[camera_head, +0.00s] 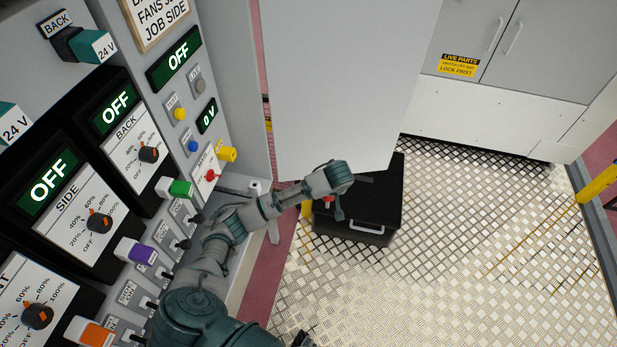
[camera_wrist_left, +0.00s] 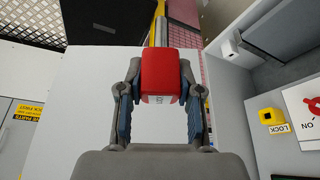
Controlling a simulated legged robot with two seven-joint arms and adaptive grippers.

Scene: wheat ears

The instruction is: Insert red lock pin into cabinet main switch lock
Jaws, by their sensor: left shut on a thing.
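My left gripper (camera_head: 334,205) is out over the floor, to the right of the control cabinet. It is shut on the red lock pin (camera_wrist_left: 160,76), whose red block sits between both fingers in the left wrist view, with a grey metal shaft beyond it. In the head view only a bit of red (camera_head: 327,201) shows at the fingers. The yellow lock (camera_head: 228,153) sits on the cabinet beside the red main switch (camera_head: 210,175). In the wrist view the yellow lock (camera_wrist_left: 271,116), labelled LOCK, is right of the pin and apart from it.
A black case (camera_head: 365,220) stands on the checkered metal floor beneath my left gripper. A large grey panel (camera_head: 335,80) stands behind it. Switches and dials cover the cabinet beside my arm. A small dark part at the bottom edge (camera_head: 302,340) may be my right gripper.

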